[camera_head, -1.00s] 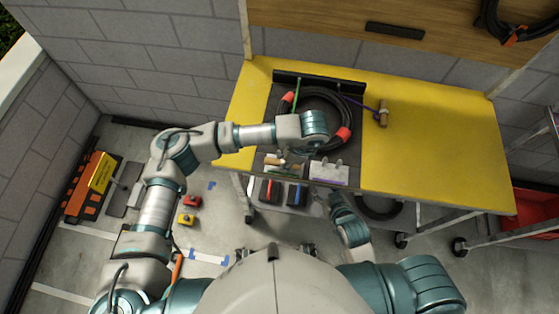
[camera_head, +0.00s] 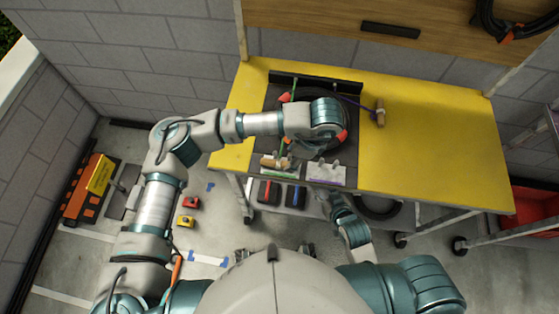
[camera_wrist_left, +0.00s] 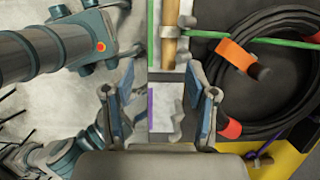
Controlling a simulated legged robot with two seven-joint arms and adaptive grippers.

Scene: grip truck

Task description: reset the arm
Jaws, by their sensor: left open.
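My left arm reaches over the yellow table (camera_head: 430,140) in the head view, with its wrist above the coiled black cable (camera_head: 345,118). The wrist hides the left gripper's fingers there. In the left wrist view the left gripper (camera_wrist_left: 160,108) is open, with nothing between its blue-padded fingers. The cable (camera_wrist_left: 275,125), with orange-red clips, lies to the right of the fingers. My right arm is lower, near the table's front edge; its fingertips cannot be made out.
A wooden-handled item (camera_head: 380,113) lies right of the cable. The table's right part is clear. A red bin (camera_head: 535,215) stands at far right.

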